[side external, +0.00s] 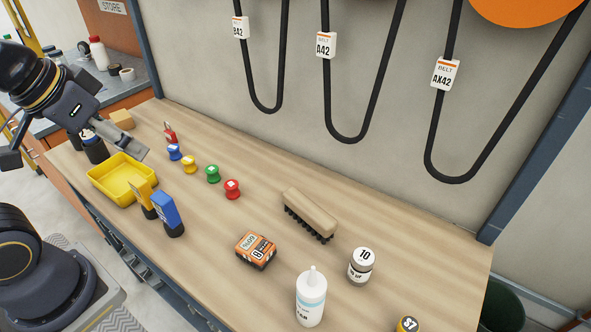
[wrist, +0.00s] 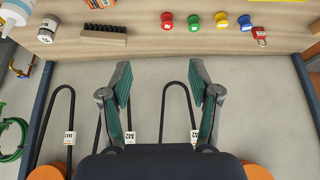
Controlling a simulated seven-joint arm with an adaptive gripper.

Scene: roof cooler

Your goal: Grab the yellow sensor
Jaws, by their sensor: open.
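A yellow block-shaped piece with a dark base (side external: 145,196), which looks like the yellow sensor, stands upright at the right edge of a yellow tray (side external: 97,187). A similar blue piece (side external: 166,212) stands just in front of it, partly overlapping it. Neither is visible in the wrist view. A small yellow knob (side external: 189,165), also in the wrist view (wrist: 220,20), is another yellow thing. My gripper (side external: 138,150) is above the bench, behind the tray and left of the knobs. In the wrist view my gripper (wrist: 161,75) is open, with nothing between its fingers.
Blue (side external: 174,152), green (side external: 213,174) and red (side external: 232,189) knobs line the bench beside the yellow one. A red padlock (side external: 170,134) lies behind. A brush (side external: 311,213), orange box (side external: 256,250) and white bottle (side external: 311,299) stand right. Belts hang on the wall (side external: 380,90).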

